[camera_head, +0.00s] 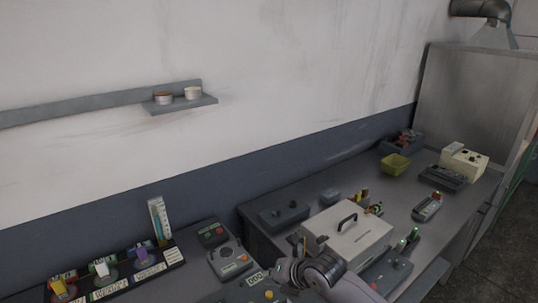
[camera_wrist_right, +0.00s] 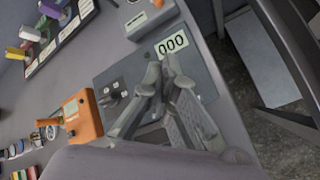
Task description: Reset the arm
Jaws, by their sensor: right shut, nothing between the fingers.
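My right gripper (camera_head: 290,268) shows at the bottom centre of the head view, in front of the white box with a black handle (camera_head: 346,238). In the wrist view my right gripper (camera_wrist_right: 161,70) has its fingers together with nothing between them. The fingers are over a grey device with a "000" display (camera_wrist_right: 205,82). The same device shows partly at the bottom of the head view (camera_head: 257,278), and its contact with the fingers cannot be told. My left gripper is not in view.
An orange device (camera_wrist_right: 83,117) lies beside the grey one. A rack with coloured items (camera_head: 108,273) is at the lower left. A yellow-green basket (camera_head: 395,164) and a cream device (camera_head: 464,160) stand on the right bench. A wall shelf (camera_head: 182,104) holds two small round containers.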

